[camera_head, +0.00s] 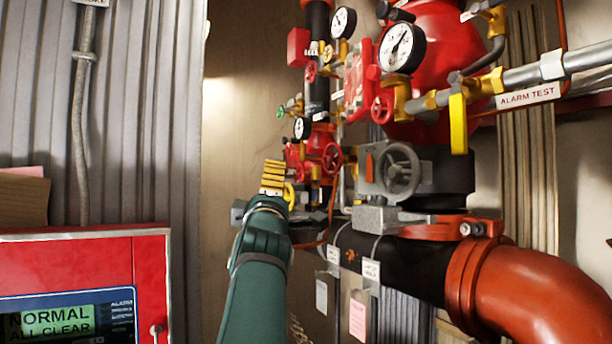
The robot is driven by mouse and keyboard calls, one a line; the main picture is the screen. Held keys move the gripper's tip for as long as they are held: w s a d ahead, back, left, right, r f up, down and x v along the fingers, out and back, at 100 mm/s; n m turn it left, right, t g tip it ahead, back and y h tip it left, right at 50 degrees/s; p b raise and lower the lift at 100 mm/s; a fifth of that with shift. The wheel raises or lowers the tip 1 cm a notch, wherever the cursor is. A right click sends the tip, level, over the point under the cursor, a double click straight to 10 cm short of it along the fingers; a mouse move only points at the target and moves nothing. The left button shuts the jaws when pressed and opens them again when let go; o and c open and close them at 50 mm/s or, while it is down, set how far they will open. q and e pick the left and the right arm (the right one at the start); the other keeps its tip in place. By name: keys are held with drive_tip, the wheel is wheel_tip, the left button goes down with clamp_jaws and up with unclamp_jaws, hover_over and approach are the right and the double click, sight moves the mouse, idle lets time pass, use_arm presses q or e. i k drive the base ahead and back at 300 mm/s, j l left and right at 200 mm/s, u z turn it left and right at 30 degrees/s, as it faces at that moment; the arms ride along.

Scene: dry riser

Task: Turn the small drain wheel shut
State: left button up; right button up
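Several handwheels show on the riser, and I cannot tell for sure which one is the small drain wheel. A small yellow wheel (290,196) is partly hidden right beside my gripper. A small red wheel (331,157) is a little above and right of it. A small green wheel (281,112) is higher up. My dark green arm comes up from the bottom, left of centre, and I take it as the left. Its gripper (272,184), with yellow ribbed parts, is at the yellow wheel; contact and finger opening are unclear. My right gripper is not in view.
A larger grey handwheel (398,170) and a yellow lever (458,124) are to the right. A thick orange pipe (530,290) fills the lower right. A red alarm panel (90,255) reads normal, all clear. Bare wall lies left of the riser.

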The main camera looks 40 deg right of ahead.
sight(297, 173)
drive_tip(key=i+l, duration=0.1)
drive_tip(key=l, duration=0.25)
drive_tip(key=i+l, duration=0.15)
drive_tip(key=l, duration=0.25)
drive_tip(key=i+l, duration=0.15)
drive_tip(key=i, duration=0.15)
drive_tip(key=i+l, duration=0.15)
drive_tip(key=i, duration=0.1)
